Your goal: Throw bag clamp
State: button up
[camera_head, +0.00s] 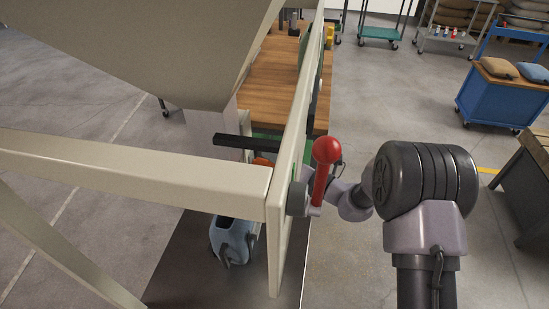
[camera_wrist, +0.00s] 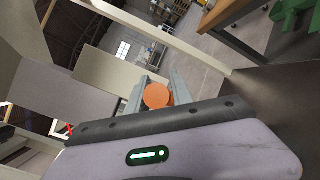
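An orange round knob (camera_wrist: 157,96), which looks like the grip of the bag clamp, sits between the two fingers of my gripper (camera_wrist: 157,90) in the wrist view. The fingers flank it closely, but I cannot tell whether they press on it. A bit of orange (camera_head: 264,161) shows behind the cream panel in the head view, just below a black bar (camera_head: 234,141). My arm passes behind the panel, so my gripper is hidden there.
A red-ball lever (camera_head: 326,152) stands out from the cream upright panel (camera_head: 284,220), close to my arm. A cream beam (camera_head: 130,170) crosses on the left under the hopper (camera_head: 170,45). A wooden bench (camera_head: 272,75) stands behind. Open floor (camera_head: 345,265) lies to the right.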

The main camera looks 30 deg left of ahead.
grip_shut()
dwell(1.1)
